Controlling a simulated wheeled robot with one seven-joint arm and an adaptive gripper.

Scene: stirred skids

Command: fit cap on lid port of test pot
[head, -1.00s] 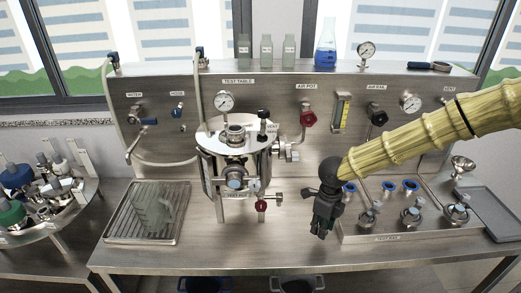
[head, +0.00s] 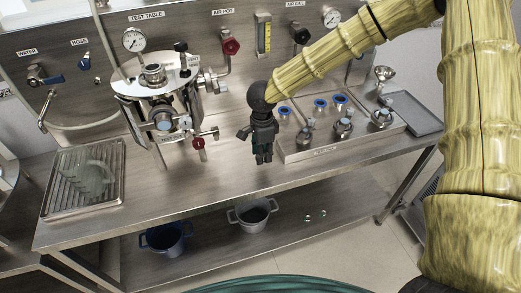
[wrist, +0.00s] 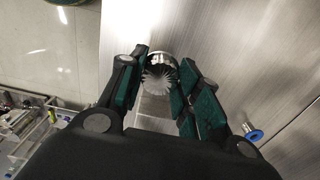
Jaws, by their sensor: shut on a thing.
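The test pot (head: 184,100) is a metal vessel on legs at the left middle of the bench in the head view. Its round lid (head: 128,86) carries a short open-looking port ring (head: 153,74). My gripper (head: 263,160) points down over the bench, right of the pot and well apart from it. In the wrist view, my gripper (wrist: 160,85) is shut on a small round ribbed metal piece, seemingly the cap (wrist: 158,76), held between the green finger pads. In the head view the fingers hide the cap.
A raised tray of fittings (head: 290,152) stands just right of my gripper. A red-handled valve (head: 199,143) juts from the pot's front. A drain rack (head: 60,205) lies at the left. Buckets (head: 252,226) stand on the lower shelf. Bench between pot and gripper is clear.

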